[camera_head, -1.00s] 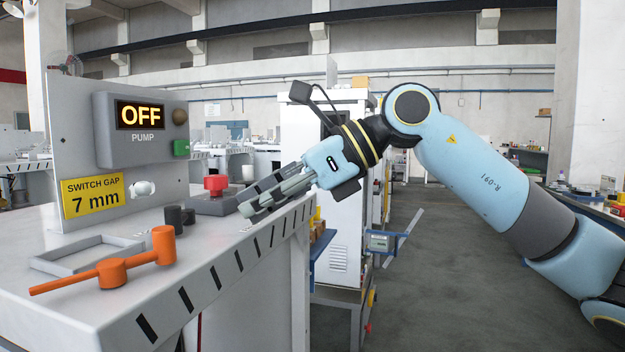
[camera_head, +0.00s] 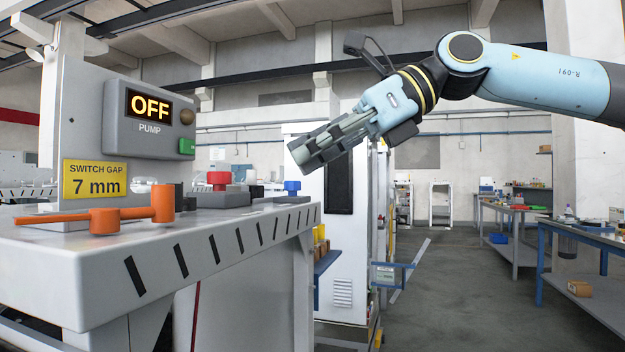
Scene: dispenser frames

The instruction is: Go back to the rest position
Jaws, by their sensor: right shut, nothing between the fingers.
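My right gripper (camera_head: 300,152) is in the head view, its arm coming in from the right. It is shut and empty, pointing left and down, in the air above the right part of the grey bench (camera_head: 80,270). It is apart from the bench and everything on it. The pump panel (camera_head: 120,140) at the left reads OFF. Its yellow sign (camera_head: 95,179) reads SWITCH GAP 7 mm. My left gripper is not in this view.
On the bench are an orange handled tool (camera_head: 106,219), a red knob (camera_head: 219,178) and a blue knob (camera_head: 292,186). A white cabinet (camera_head: 345,270) stands behind. Blue-legged work tables (camera_head: 590,240) are at the right, with clear floor (camera_head: 450,290) between.

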